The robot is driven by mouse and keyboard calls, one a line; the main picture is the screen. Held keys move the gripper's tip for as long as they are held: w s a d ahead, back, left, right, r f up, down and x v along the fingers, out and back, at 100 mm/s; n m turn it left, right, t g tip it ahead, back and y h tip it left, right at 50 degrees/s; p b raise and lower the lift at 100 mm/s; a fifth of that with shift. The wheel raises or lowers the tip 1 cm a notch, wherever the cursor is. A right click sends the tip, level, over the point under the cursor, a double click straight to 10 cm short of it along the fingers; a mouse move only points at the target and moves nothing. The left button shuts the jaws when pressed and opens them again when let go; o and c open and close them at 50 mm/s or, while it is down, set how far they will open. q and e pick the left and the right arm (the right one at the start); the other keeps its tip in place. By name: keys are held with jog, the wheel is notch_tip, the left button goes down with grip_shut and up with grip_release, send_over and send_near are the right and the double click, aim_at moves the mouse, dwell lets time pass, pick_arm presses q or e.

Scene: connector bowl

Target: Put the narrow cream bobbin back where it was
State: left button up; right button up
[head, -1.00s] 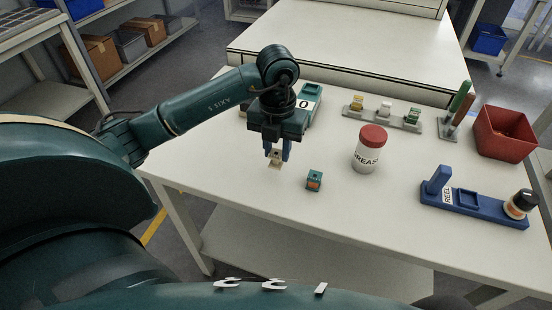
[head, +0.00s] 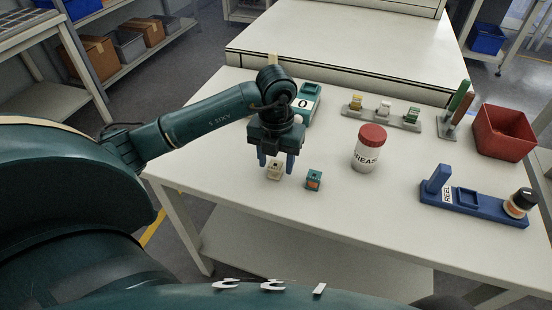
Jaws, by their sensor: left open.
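A small cream piece (head: 275,172), which I take for the narrow cream bobbin, stands on the white table near its front left edge. My left gripper (head: 276,162) is open, pointing down, with one blue finger on each side of the piece's upper part. I cannot tell whether a finger touches it. My right gripper is not in view.
A red-lidded grease jar (head: 368,150), a grey rack (head: 397,118) with several small spools, a blue reel stand (head: 466,205) and a red bin (head: 503,135) are farther right. The front middle is clear.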

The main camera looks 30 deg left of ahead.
aim_at(276, 163)
pick_arm(q)
notch_tip(276, 163, up, 12)
jog(key=p, duration=0.1)
jog(key=shift+r, duration=0.15)
dwell(0.4)
dwell(0.4)
